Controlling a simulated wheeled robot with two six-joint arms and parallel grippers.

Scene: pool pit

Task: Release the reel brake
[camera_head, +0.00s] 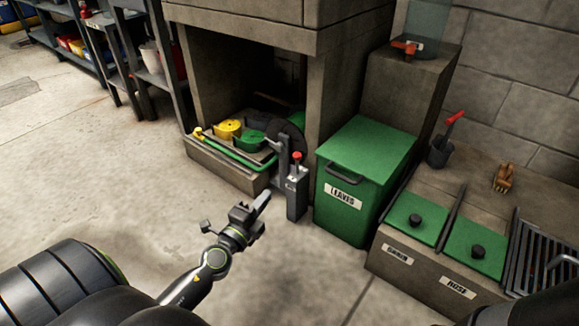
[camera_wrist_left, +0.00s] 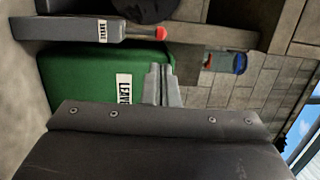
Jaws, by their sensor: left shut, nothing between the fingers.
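The reel brake is a grey post (camera_head: 297,198) with a small label and a lever topped by a red knob (camera_head: 296,156). It stands upright on the floor, left of the green leaves bin. In the left wrist view the brake post (camera_wrist_left: 70,28) lies sideways at upper left, with its red knob (camera_wrist_left: 160,34) pointing right. The dark reel (camera_head: 291,136) is behind it, partly hidden under the stone shelf. My left gripper (camera_head: 264,198) is shut and empty, in front of and left of the post, apart from it. Its closed fingers (camera_wrist_left: 160,84) show in the left wrist view. My right gripper is out of view.
The green leaves bin (camera_head: 343,212) stands right of the brake. A low tray (camera_head: 225,168) with yellow and green coils and a green bar is to the left. Green-lidded hatches (camera_head: 417,217) and a grate are at right. Open concrete floor (camera_head: 110,190) lies left.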

